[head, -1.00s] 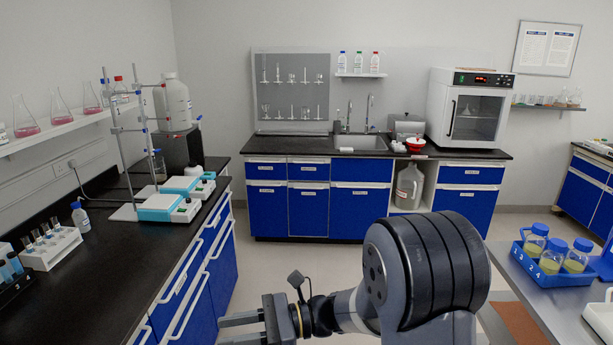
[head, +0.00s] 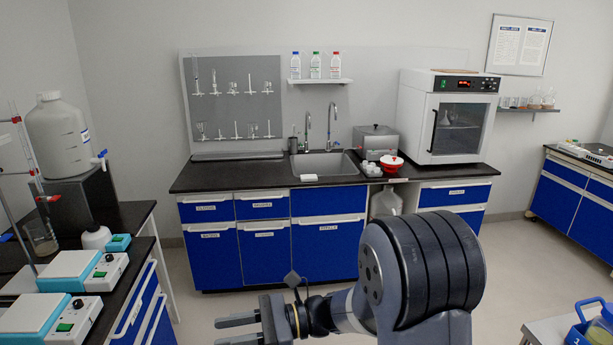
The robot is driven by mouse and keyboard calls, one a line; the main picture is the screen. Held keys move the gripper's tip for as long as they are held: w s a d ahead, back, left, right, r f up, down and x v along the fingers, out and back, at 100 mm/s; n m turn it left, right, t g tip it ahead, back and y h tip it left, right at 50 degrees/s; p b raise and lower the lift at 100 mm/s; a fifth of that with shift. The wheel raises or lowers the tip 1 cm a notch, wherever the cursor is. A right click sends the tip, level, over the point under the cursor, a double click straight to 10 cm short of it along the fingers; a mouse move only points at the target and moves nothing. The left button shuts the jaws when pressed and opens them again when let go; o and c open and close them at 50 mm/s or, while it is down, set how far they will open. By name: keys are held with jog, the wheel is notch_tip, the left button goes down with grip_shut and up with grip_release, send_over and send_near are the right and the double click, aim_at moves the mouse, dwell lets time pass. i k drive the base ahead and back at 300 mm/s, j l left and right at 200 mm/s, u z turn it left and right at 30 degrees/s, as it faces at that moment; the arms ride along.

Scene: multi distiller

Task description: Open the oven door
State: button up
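The oven (head: 446,116) is a white box with a dark control strip and a red display on top. It stands on the right part of the black counter at the back wall. Its glass door (head: 462,126) looks shut, and a dark vertical handle (head: 434,130) runs along the door's left edge. A glass flask shows behind the glass. My gripper (head: 236,330) is at the bottom of the view, low and left of the oven and well apart from it. Its two fingers point left with a gap between them, and nothing shows in the gap.
The back counter (head: 240,178) has a sink (head: 324,165), a grey metal box (head: 376,140) and a red-and-white container (head: 391,163) left of the oven. A side bench (head: 135,215) with devices stands at left. Clear floor (head: 530,265) lies before the oven.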

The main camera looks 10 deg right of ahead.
aim_at(457, 128)
jog(key=i+j+z, duration=0.1)
jog(key=i, duration=1.55)
jog(key=i+l+z, duration=0.15)
jog(key=i+z, duration=0.35)
jog(key=i+j+z, duration=0.1)
jog(key=i+z, duration=0.4)
jog(key=i+j+z, duration=0.35)
jog(key=i+z, duration=0.15)
jog(key=i, duration=0.15)
jog(key=i+j+z, duration=0.15)
jog(key=i+z, duration=0.25)
jog(key=i+j+z, duration=0.25)
jog(key=i+z, duration=0.2)
jog(key=i+j+z, duration=0.4)
